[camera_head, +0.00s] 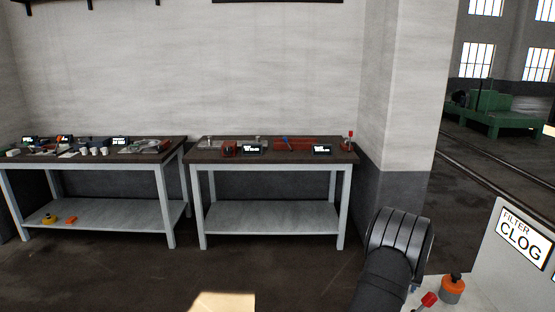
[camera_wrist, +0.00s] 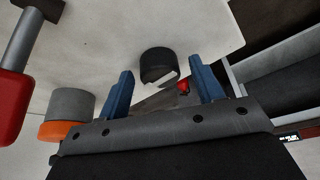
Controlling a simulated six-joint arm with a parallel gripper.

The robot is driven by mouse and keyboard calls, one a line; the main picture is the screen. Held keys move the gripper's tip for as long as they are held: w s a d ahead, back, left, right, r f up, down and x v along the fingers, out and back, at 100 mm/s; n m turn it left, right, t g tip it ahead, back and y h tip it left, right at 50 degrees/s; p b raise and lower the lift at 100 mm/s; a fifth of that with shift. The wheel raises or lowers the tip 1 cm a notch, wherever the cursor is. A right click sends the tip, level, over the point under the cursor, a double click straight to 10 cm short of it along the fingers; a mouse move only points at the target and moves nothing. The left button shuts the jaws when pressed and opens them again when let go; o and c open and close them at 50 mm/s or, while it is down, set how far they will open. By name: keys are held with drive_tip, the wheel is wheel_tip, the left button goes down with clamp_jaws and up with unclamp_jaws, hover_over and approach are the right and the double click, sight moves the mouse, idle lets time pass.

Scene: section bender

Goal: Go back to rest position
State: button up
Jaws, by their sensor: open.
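My gripper (camera_wrist: 163,86) shows in the wrist view with its two blue fingers spread apart. I see nothing held between them. A black round part with a notched edge (camera_wrist: 157,64) shows beyond the gap between the fingers, against a pale surface (camera_wrist: 110,40). A small red part (camera_wrist: 183,87) shows close to the right finger. I cannot tell how far either is from the fingers. In the head view my dark arm shows at the lower right, and the gripper itself is out of that picture.
A pale machine at the right bears a "FILTER CLOG" sign (camera_head: 525,238), an orange knob (camera_head: 452,290) and a red handle (camera_head: 429,299). The knob (camera_wrist: 68,115) and handle (camera_wrist: 14,100) appear left of my gripper. Two workbenches (camera_head: 275,165) (camera_head: 95,165) stand along the wall, with open floor before them.

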drive_tip(key=shift+w+a+m+g+h, duration=0.1)
drive_tip(key=shift+m+g+h, duration=0.3)
drive_tip(key=shift+m, duration=1.1)
drive_tip(key=shift+a+m+g+h, duration=0.1)
drive_tip(key=shift+m+g+h, duration=0.3)
drive_tip(key=shift+m, duration=1.1)
drive_tip(key=shift+v, duration=1.15)
